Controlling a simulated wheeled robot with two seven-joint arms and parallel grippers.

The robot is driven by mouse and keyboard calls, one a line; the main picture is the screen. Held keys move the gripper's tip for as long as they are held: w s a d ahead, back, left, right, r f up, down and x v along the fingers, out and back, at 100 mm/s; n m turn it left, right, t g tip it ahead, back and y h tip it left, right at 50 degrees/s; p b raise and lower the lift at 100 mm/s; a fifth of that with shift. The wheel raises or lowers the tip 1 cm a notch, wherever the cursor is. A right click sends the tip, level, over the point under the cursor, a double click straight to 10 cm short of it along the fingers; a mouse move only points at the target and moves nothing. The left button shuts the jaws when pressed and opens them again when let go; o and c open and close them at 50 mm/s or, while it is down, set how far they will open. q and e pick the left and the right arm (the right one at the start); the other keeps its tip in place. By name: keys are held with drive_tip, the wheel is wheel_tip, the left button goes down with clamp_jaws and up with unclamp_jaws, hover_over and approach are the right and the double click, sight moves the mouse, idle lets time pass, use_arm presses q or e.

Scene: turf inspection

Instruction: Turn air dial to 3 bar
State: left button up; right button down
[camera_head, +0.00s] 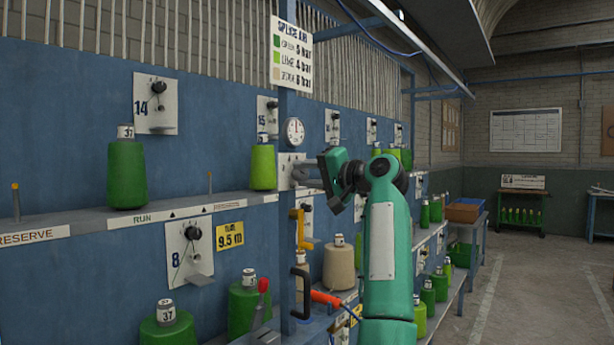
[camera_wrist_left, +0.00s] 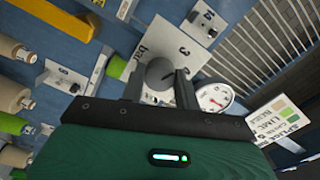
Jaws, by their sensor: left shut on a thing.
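The air dial is a grey round knob (camera_wrist_left: 160,73) on a white plate (camera_wrist_left: 172,42) marked "bar" in the left wrist view. In the head view its plate (camera_head: 285,160) sits on a blue post, partly hidden by my gripper. My left gripper (camera_head: 299,173) reaches it from the right. In the left wrist view the two dark fingers (camera_wrist_left: 159,84) are shut on the knob, one on each side. I cannot read the knob's setting. A round white gauge (camera_head: 293,131) is just above the dial; it also shows in the left wrist view (camera_wrist_left: 214,97), with a red needle.
A "SPLICE AIR" sign (camera_head: 291,58) hangs above the gauge. A shelf (camera_head: 75,227) with green cones (camera_head: 127,175) runs along the blue wall. A yellow handle (camera_head: 299,228) and an orange-red tool (camera_head: 326,299) are below the dial. The aisle floor (camera_head: 510,290) at right is clear.

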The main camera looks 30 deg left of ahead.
use_arm(q)
drive_tip(key=o, duration=1)
drive_tip(key=shift+c, duration=0.2)
drive_tip(key=shift+d, duration=0.15)
drive_tip(key=shift+d, duration=0.3)
drive_tip(key=s+d+b, duration=0.1)
drive_tip(key=d, duration=1.2)
drive_tip(key=shift+b, duration=0.3)
use_arm(e)
drive_tip(key=r, duration=0.1)
drive_tip(key=w+r, duration=0.1)
drive_tip(key=r, duration=0.1)
drive_tip(key=w+a+r, duration=0.1)
drive_tip(key=shift+r, duration=0.25)
